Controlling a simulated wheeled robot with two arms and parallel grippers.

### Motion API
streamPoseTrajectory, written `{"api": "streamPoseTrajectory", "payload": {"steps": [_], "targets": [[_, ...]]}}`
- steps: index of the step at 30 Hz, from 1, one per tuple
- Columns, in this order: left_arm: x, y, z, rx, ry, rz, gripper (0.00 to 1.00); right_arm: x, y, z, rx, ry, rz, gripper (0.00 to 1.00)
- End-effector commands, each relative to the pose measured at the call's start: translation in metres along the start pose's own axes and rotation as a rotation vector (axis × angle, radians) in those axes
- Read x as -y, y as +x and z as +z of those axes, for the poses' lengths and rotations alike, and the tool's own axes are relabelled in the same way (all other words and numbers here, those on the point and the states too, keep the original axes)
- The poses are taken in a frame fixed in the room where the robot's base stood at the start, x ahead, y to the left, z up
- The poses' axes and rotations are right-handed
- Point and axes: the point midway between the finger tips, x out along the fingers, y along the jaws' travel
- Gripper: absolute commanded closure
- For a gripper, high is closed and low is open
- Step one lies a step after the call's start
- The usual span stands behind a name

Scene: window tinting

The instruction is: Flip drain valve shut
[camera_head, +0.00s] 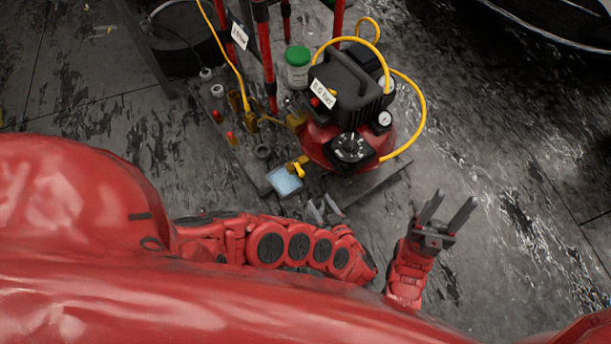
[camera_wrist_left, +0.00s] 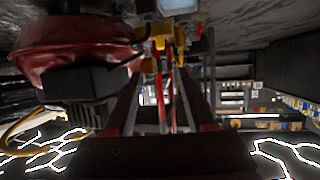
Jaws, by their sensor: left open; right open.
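The drain valve (camera_head: 298,168), yellow, sits low on the side of the red compressor tank (camera_head: 318,148), just above a small pale-blue tray. In the left wrist view, yellow valve parts (camera_wrist_left: 158,38) show beside the red tank (camera_wrist_left: 75,50), ahead of the fingers. Whether the valve lever is open or shut is too small to tell. My left gripper (camera_head: 325,208) is open and empty, below and right of the valve in the head view and apart from it. Its spread fingers also show in the left wrist view (camera_wrist_left: 163,100). My right gripper (camera_head: 447,212) is open and empty, further right.
The pale-blue tray (camera_head: 284,181) lies on the floor by the valve. A yellow hose (camera_head: 420,115) loops round the compressor's right side. A green-lidded jar (camera_head: 298,68), red poles (camera_head: 265,55) and a black bucket (camera_head: 180,38) stand behind.

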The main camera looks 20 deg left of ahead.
Motion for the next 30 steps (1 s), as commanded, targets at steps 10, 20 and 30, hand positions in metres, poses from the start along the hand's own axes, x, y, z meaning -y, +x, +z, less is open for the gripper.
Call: {"api": "streamPoseTrajectory", "payload": {"steps": [10,20,30], "targets": [[0.0,0.075,0.001,-0.007,-0.004,-0.001,0.45,0.001,-0.026,0.004,0.0,0.0,0.0,0.5],[0.0,0.145,0.0,-0.008,-0.005,-0.002,0.45,0.003,-0.053,0.009,-0.002,-0.001,-0.002,0.5],[0.0,0.168,-0.002,-0.004,-0.004,-0.001,0.45,0.003,-0.059,0.007,-0.015,-0.006,-0.021,0.5]]}}
